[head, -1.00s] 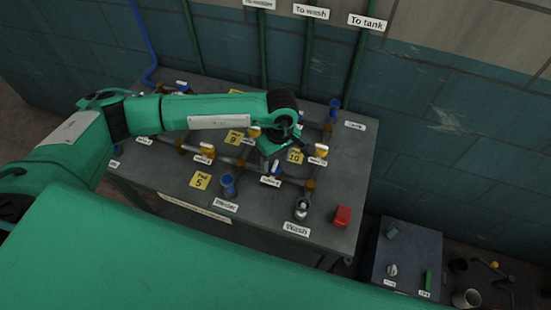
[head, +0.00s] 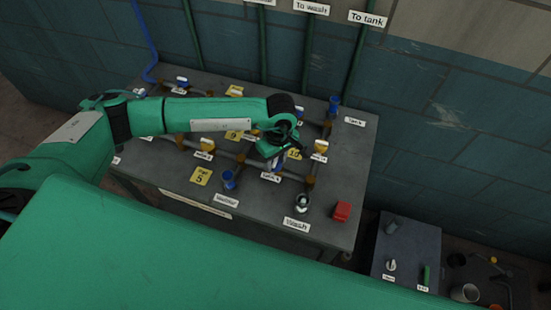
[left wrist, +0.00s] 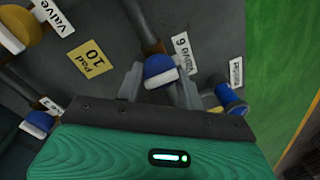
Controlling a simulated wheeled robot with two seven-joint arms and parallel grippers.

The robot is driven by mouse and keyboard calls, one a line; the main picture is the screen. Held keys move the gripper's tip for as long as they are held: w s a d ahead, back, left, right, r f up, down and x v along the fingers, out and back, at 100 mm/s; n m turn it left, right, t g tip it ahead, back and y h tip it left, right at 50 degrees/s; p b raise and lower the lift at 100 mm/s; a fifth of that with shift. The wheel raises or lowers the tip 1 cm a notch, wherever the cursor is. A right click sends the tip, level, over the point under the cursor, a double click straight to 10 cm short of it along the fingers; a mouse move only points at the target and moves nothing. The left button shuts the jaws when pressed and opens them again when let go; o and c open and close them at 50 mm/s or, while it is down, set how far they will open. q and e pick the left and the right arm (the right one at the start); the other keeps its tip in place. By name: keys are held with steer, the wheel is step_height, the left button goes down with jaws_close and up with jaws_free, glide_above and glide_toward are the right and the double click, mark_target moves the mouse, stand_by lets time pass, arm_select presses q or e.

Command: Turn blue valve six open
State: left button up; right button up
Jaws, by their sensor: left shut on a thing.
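Blue valve six (left wrist: 160,72) shows in the left wrist view with a blue cap and a white bar across it. Its label "Valve 6" (left wrist: 183,54) lies beside it. My left gripper (left wrist: 160,88) has one finger on each side of the valve's handle and is shut on it. In the head view, my left gripper (head: 274,154) reaches down over the bench at the valve (head: 277,165) and partly hides it. How far the valve is turned, I cannot tell. My right gripper is not in view.
The grey bench (head: 330,190) carries pipes and several other valves, including a yellow one (head: 320,146) close by on the right. A blue fitting (left wrist: 229,97) stands near the right finger. A yellow "Pad 10" plate (left wrist: 90,58) lies left. A red block (head: 342,211) sits at the bench's right edge.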

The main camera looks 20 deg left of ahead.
arm_select(q)
steer(key=shift+f+n+b, duration=0.1)
steer(key=shift+n+b, duration=0.2)
steer(key=shift+b, duration=0.2)
steer(key=n+b, duration=1)
steer(key=b, duration=0.1)
steer(key=shift+a+f+h, duration=0.1)
steer(key=shift+h, duration=0.2)
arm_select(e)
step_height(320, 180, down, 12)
arm_select(q)
steer(key=n+b, duration=0.3)
steer(key=shift+n, duration=0.4)
steer(key=shift+r+n+b, duration=0.2)
steer(key=shift+n+b, duration=0.7)
steer(key=shift+n, duration=0.3)
steer(key=shift+r+n+b, duration=0.1)
steer(key=shift+n+b, duration=0.2)
steer(key=shift+n, duration=0.3)
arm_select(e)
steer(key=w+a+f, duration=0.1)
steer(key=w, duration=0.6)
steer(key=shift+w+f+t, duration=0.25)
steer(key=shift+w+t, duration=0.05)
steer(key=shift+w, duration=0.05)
arm_select(q)
steer(key=o, duration=1)
